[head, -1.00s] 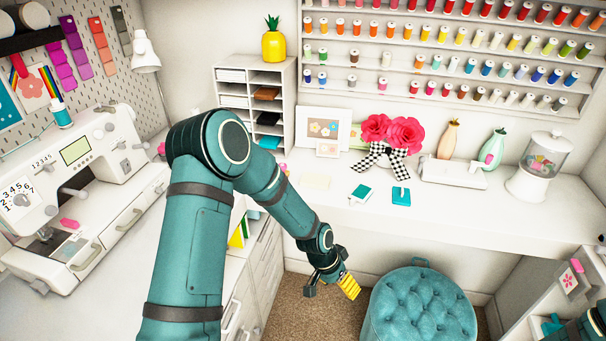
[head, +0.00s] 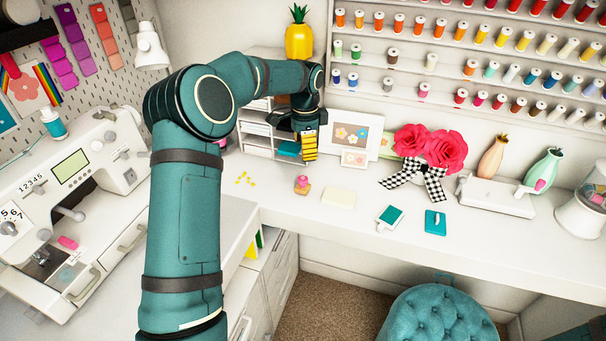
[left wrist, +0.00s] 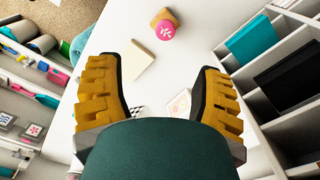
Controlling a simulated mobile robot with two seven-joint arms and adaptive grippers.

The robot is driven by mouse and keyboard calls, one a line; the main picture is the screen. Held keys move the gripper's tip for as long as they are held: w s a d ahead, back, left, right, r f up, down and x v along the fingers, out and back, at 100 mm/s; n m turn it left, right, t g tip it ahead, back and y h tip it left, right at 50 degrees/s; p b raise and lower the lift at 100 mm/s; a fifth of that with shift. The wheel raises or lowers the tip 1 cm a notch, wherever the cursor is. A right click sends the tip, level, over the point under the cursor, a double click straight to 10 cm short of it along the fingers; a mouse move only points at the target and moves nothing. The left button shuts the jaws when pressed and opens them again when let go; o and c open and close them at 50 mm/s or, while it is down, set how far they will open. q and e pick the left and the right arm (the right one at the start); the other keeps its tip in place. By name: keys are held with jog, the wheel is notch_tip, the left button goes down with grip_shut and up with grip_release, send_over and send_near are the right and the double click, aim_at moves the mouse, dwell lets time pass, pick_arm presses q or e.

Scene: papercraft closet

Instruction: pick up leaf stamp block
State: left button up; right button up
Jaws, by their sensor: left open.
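A small stamp block (head: 302,185) with a wooden base and a pink top stands on the white desk. It also shows at the top of the left wrist view (left wrist: 162,25), where its pink face has a pale mark; I cannot make out a leaf. My left gripper (head: 309,150) hangs above the back of the desk, behind and above the stamp block, in front of the shelf unit. In the left wrist view its yellow fingers (left wrist: 156,75) are spread and empty, with the stamp block beyond the tips. My right gripper is not in view.
A cream pad (head: 338,198) lies right of the stamp block, and yellow bits (head: 245,178) lie left. Framed pictures (head: 353,135), a shelf unit (head: 257,130) and red flowers (head: 430,147) stand at the back. Teal pads (head: 435,222) lie to the right. A teal stool (head: 440,315) stands below.

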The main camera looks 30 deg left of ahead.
aim_at(303, 178)
pick_arm(q)
notch_tip(303, 178, down, 8)
jog(key=shift+w+a+f+b, duration=0.1)
jog(key=shift+a+b, duration=0.05)
jog(key=shift+b, duration=0.15)
jog(key=shift+w+a+f, duration=0.1)
jog(key=shift+a+f, duration=0.05)
jog(key=shift+f, duration=1.15)
jog(key=shift+a+f, duration=0.1)
jog(key=shift+f, duration=1.15)
grip_shut()
